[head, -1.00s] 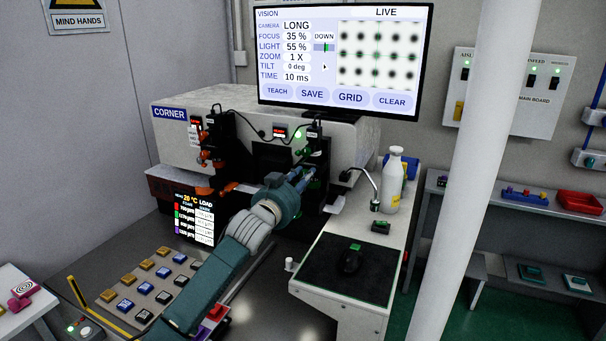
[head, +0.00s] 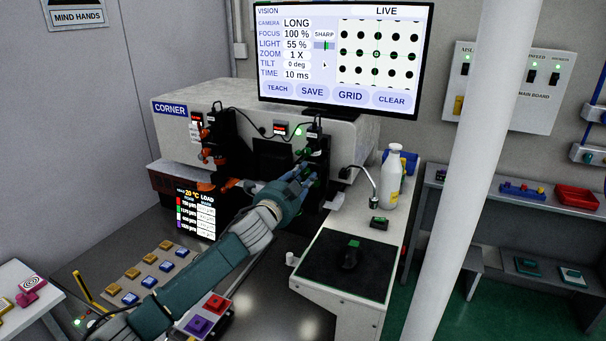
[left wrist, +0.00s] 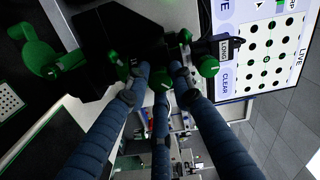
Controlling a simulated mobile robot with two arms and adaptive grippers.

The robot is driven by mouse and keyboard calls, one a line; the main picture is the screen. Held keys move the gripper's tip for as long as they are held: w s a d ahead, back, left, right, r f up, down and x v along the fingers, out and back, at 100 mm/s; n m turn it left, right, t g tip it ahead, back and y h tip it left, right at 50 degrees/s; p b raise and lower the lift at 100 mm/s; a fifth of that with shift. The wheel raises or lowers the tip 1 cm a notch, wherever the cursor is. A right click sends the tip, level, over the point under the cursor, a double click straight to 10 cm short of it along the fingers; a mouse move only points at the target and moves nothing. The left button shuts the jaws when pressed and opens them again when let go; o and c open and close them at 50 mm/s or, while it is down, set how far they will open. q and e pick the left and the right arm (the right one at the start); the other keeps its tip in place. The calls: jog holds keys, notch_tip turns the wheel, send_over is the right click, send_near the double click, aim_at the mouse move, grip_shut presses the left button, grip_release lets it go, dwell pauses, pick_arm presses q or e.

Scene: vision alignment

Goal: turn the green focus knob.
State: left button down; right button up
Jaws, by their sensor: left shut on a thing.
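My left gripper (head: 305,172) reaches the dark camera unit with green parts, on the right of the machine front. In the left wrist view its blue fingers (left wrist: 160,84) close around a green knob (left wrist: 162,78), taken as the green focus knob. Another green knob (left wrist: 208,67) sits just right of the fingers. In the head view the fingers mostly hide the held knob. The monitor (head: 345,62) reads focus 100 %, with the word SHARP, and its dots are crisp. My right gripper is not in view.
A second camera unit with orange parts (head: 208,155) is to the left. A white bottle (head: 391,180) and a bent lamp stand on the side bench. A black mat (head: 330,262) lies in front of them. A white pillar (head: 470,150) rises at the right.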

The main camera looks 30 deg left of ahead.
pick_arm(q)
jog(key=shift+m, duration=0.5)
jog(key=c, duration=1.5)
grip_release()
jog(key=shift+s, duration=0.35)
jog(key=s, duration=1.1)
jog(key=shift+s+d, duration=0.15)
jog(key=shift+d, duration=0.25)
